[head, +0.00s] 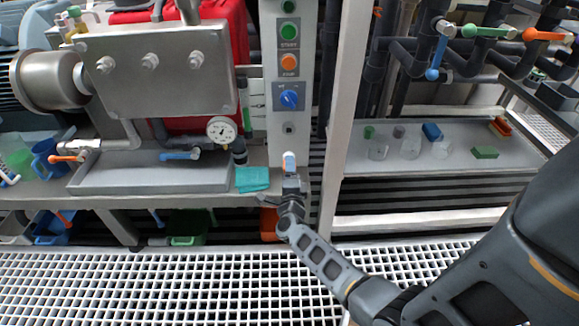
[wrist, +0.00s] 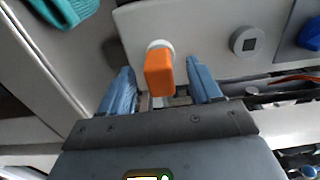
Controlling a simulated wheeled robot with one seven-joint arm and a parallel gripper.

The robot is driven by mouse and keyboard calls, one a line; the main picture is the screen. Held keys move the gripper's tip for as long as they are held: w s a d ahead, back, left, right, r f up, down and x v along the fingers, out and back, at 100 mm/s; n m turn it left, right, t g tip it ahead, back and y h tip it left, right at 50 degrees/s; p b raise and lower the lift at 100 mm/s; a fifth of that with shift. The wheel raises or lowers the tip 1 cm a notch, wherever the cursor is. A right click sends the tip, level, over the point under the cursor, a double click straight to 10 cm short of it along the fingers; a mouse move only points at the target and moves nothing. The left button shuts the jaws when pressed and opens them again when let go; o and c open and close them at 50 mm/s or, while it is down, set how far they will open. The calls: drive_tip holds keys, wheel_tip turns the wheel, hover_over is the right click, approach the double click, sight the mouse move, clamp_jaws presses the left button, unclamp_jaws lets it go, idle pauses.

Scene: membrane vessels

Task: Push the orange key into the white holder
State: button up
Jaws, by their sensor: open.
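The orange key (wrist: 160,74) sticks out toward me from the round white holder (wrist: 158,45) on the light grey panel, in the wrist view. How deep it sits cannot be told. My gripper (wrist: 161,72) is open, its two blue fingers on either side of the key with a visible gap on each side. In the head view my gripper (head: 290,168) is at the lower end of the control panel, and its fingers hide most of the key and holder.
The control panel (head: 288,80) carries a green start button, an orange stop button, a blue knob (head: 289,99) and a grey round socket (head: 289,128). A teal cloth (head: 252,179) lies on the bench to the left. A white post (head: 344,110) stands close on the right.

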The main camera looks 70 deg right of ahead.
drive_tip(key=p+v, duration=0.1)
drive_tip(key=v, duration=0.4)
drive_tip(key=shift+s+a, duration=0.15)
drive_tip(key=shift+a, duration=0.25)
